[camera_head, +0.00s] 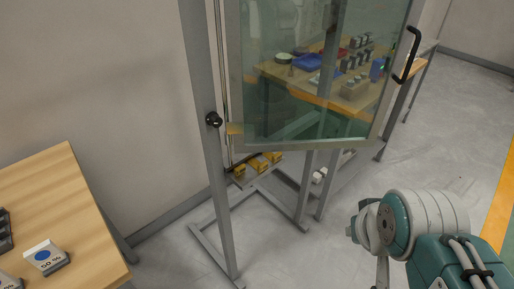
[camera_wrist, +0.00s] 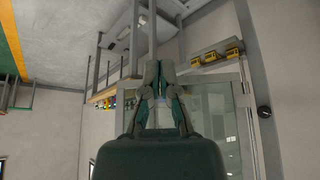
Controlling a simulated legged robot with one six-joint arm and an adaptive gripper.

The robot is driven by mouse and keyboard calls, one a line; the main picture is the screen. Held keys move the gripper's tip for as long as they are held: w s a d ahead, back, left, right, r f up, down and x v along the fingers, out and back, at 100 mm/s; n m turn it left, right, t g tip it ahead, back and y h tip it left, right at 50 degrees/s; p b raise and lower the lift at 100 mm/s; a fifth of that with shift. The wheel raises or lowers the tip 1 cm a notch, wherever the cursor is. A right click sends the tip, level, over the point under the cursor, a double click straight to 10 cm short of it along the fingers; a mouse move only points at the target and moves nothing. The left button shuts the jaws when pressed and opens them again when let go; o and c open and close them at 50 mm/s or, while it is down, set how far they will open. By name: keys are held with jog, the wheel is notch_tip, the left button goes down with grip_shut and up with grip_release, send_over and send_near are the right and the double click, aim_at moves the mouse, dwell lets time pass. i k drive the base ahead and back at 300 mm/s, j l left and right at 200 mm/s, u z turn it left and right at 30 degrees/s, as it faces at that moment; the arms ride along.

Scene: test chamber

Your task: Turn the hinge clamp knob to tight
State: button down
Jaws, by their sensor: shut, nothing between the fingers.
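The black hinge clamp knob (camera_head: 213,119) sits on the upright grey post in the head view, beside the hinge side of a framed glass panel (camera_head: 300,100). A dark round knob also shows at the right in the wrist view (camera_wrist: 264,112). I cannot tell how far the knob is turned. My gripper (camera_wrist: 159,78) is shut and empty in the wrist view, with its fingertips together. It is apart from the knob, which lies to its right there. In the head view my arm is at the lower right, and the fingertips are not clearly seen.
The glass panel has a black handle (camera_head: 408,55) on its right edge. Yellow blocks (camera_head: 258,163) sit on a low shelf behind the post. A wooden table (camera_head: 70,205) stands at the left. A workbench with several items shows through the glass. Floor between table and arm is mostly clear.

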aim_at(213, 119)
jog(key=u, duration=0.9)
jog(key=k+j, duration=0.05)
